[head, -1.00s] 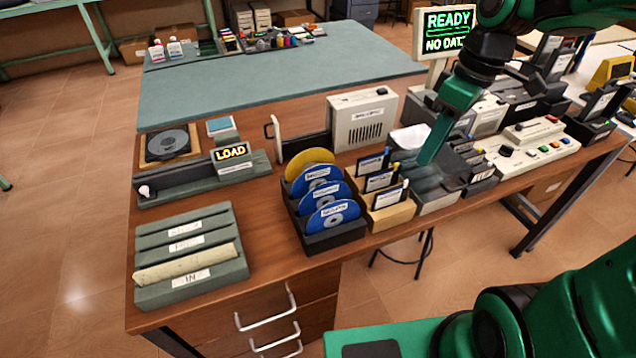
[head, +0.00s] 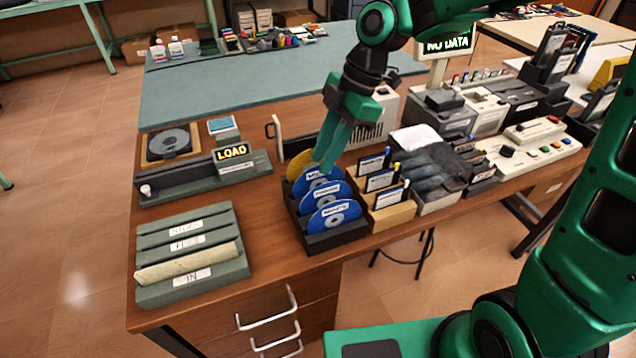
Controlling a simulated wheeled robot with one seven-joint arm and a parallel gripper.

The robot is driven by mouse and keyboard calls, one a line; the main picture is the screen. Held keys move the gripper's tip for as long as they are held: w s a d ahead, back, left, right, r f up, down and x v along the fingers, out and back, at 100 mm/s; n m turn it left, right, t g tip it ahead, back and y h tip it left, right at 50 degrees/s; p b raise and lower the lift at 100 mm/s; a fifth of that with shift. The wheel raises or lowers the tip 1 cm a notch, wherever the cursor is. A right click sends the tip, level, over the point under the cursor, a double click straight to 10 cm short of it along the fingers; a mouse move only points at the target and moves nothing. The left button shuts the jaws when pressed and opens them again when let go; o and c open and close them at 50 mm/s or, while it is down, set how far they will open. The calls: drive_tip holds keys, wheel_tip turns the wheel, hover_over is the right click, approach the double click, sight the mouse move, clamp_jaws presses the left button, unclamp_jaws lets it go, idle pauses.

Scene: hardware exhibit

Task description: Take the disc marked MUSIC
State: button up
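A dark rack (head: 334,238) on the wooden table holds a row of upright discs. At its back is a yellow disc (head: 297,163), partly hidden by my gripper. In front stand a rear blue disc (head: 308,187), a middle blue disc (head: 323,200) and a front blue disc (head: 333,216). Their white labels are too small to read surely, so I cannot tell which says MUSIC. My gripper (head: 325,164) points down over the rack's back, its fingertips in front of the yellow disc and at the rear blue disc's top. Contact and finger gap are unclear.
Right of the rack, a wooden holder (head: 394,216) carries several dark cartridges. Left are a grey-green slotted tray (head: 190,247) and a player with a LOAD sign (head: 232,152). A beige speaker box (head: 385,108) stands behind my gripper. Bare tabletop lies between tray and rack.

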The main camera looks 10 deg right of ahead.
drive_tip(key=x, duration=0.5)
drive_tip(key=shift+d, duration=0.1)
drive_tip(key=shift+c, duration=0.3)
clamp_jaws()
drive_tip(key=shift+r, duration=0.1)
